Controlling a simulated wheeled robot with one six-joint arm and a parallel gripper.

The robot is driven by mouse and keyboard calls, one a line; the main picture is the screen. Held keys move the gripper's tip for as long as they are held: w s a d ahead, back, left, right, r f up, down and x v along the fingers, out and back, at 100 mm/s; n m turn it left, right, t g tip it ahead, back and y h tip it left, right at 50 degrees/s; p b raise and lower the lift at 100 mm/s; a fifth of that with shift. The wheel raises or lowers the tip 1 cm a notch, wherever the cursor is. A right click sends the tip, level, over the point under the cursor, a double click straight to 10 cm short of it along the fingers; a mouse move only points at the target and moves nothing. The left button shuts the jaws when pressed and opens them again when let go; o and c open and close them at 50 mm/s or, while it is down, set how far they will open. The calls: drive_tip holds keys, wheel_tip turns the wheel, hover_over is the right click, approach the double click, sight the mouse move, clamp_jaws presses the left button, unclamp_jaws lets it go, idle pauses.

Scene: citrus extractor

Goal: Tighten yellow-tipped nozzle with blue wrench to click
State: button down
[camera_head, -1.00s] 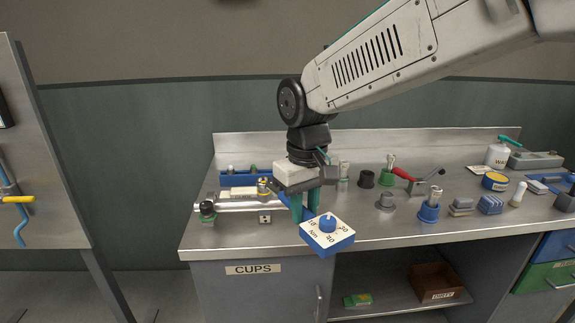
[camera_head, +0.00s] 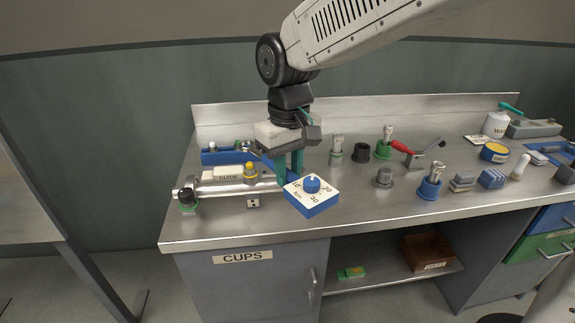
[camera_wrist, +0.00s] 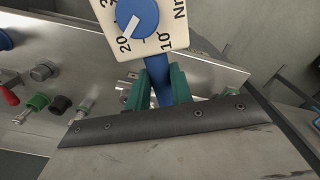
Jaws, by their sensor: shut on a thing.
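The blue wrench has a square blue head with a white dial face (camera_head: 312,196) and a round blue knob. In the wrist view its dial (camera_wrist: 138,20) shows numbers and "Nm", with the knob's pointer near 20. My gripper (camera_head: 290,168) is shut on the wrench's blue handle (camera_wrist: 161,88), which shows between the green fingers. The wrench is above the front of the bench. The wrench's far end is hidden.
To the right stand several cups, a red-handled clamp (camera_head: 402,147) and a blue holder (camera_head: 430,188). The bench front around the wrench is fairly clear.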

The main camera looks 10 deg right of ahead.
drive_tip(key=shift+f, duration=3.45)
drive_tip(key=c, duration=1.8)
unclamp_jaws()
clamp_jaws()
drive_tip(key=shift+s+a+m, duration=0.3)
drive_tip(key=shift+a+m, duration=0.2)
drive_tip(key=shift+a, duration=0.2)
drive_tip(key=shift+s+a+m, duration=0.25)
drive_tip(key=shift+a+m, duration=0.25)
drive_tip(key=shift+a, duration=0.2)
drive_tip(key=shift+s+a+m, duration=0.15)
drive_tip(key=shift+a+m, duration=0.55)
drive_tip(key=shift+a, duration=0.25)
drive_tip(key=shift+s+a+m, duration=0.1)
drive_tip(key=shift+a+m, duration=0.6)
drive_tip(key=shift+a, duration=0.25)
